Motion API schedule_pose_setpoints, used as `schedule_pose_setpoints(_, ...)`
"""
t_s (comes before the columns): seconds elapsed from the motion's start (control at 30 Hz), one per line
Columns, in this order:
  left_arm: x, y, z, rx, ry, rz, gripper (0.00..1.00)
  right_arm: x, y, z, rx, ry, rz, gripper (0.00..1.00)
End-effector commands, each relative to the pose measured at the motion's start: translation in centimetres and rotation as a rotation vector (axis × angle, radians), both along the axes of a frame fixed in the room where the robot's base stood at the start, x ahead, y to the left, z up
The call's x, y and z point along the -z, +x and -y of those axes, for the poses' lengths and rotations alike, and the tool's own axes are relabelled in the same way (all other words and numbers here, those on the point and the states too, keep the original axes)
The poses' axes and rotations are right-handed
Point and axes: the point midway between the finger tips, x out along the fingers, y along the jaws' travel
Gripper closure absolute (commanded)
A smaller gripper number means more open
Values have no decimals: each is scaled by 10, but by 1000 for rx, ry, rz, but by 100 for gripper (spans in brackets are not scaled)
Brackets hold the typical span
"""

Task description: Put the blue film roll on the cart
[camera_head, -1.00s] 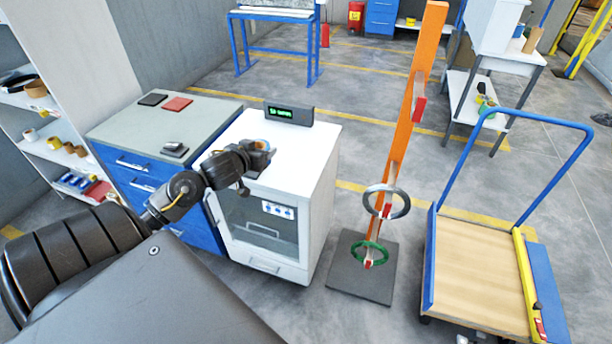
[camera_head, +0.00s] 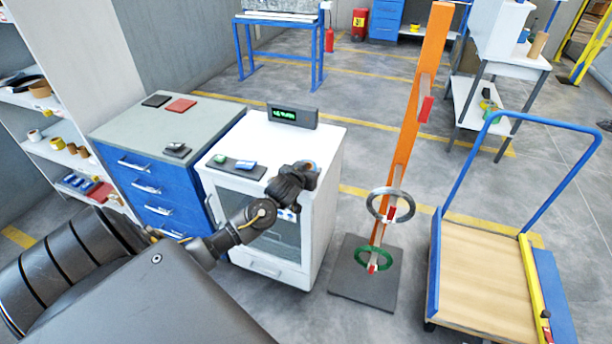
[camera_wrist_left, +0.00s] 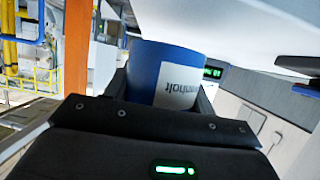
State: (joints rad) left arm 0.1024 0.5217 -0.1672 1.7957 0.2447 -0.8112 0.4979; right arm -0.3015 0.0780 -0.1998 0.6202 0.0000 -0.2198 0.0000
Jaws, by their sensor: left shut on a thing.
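My left gripper (camera_head: 308,172) is shut on the blue film roll, which shows only as a small patch between the fingers (camera_head: 312,165) in the head view. In the left wrist view the blue film roll (camera_wrist_left: 146,72) sits between the fingers, with a white label and dark lettering facing the camera. The gripper appears over the right part of the white cabinet's top; its height above it is hard to tell. The cart (camera_head: 480,265), with a wooden deck, blue push handle and yellow strip, stands at the right. My right gripper is not in view.
The white cabinet (camera_head: 318,140) carries a display and a dark tray (camera_head: 228,164) with small green and blue items. An orange post (camera_head: 405,150) with rings on pegs stands between cabinet and cart. The visible deck is bare. A shelf stands far left.

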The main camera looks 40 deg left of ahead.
Motion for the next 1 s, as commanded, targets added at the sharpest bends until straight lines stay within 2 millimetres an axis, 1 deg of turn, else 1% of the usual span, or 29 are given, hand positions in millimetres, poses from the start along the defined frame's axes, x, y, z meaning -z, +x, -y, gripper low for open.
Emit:
schedule_pose_setpoints(0.03,10,-1,-1,-1,1,-6,71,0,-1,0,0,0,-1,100)
schedule_pose_setpoints(0.17,23,-2,-1,-2,1,-4,71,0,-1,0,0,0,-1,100)
schedule_pose_setpoints(0.57,28,-2,-1,-1,1,-2,71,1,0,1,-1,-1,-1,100)
schedule_pose_setpoints(0.6,29,-2,-1,-1,2,-3,44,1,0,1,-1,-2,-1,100)
schedule_pose_setpoints(0.73,28,-2,-1,-1,2,-3,27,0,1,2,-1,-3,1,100)
schedule_pose_setpoints(0.77,28,-2,-1,-1,2,-3,23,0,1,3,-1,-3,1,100)
schedule_pose_setpoints(1.0,28,-2,-1,-1,2,-3,23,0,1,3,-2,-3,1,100)
